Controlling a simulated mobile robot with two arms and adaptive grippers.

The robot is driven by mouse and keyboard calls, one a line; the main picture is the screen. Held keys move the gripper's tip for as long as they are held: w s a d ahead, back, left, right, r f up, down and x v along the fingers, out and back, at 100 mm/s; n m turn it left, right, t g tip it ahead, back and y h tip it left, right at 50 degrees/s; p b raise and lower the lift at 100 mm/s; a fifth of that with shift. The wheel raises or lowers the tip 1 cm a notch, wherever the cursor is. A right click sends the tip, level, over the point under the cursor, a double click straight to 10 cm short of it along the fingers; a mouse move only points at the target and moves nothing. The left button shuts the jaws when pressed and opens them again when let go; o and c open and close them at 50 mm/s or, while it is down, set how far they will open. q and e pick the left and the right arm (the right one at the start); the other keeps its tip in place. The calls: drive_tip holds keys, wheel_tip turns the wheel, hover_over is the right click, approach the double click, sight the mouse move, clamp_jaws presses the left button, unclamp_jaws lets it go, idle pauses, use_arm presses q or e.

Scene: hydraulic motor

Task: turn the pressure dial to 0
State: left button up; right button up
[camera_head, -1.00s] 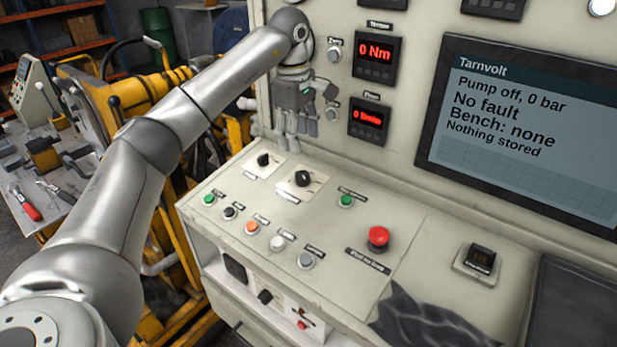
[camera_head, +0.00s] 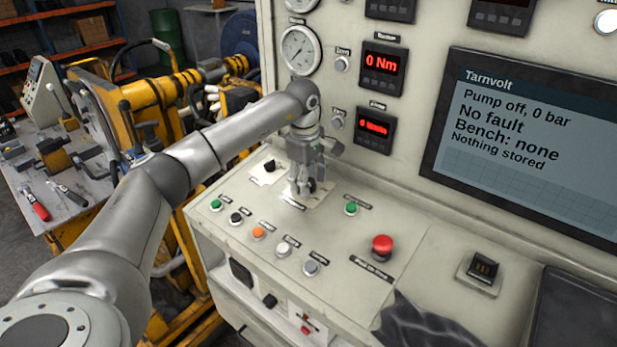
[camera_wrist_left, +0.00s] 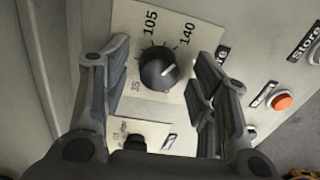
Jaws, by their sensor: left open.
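The pressure dial is a black round knob (camera_wrist_left: 158,72) on a pale square plate (camera_wrist_left: 125,45) with printed numbers; 35, 105 and 140 are readable in the left wrist view. In the head view the left gripper (camera_head: 305,190) is over the sloped panel and largely covers this dial. My right gripper is not in view.
A smaller black knob (camera_head: 270,166) sits just left of the gripper. Several buttons lie in front, including an orange one (camera_head: 259,233), and a red mushroom button (camera_head: 382,246) is to the right. The screen (camera_head: 530,145) reads "Pump off, 0 bar".

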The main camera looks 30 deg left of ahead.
use_arm(q)
drive_tip(key=shift+c, duration=0.3)
drive_tip(key=c, duration=1)
drive_tip(key=shift+o, duration=0.2)
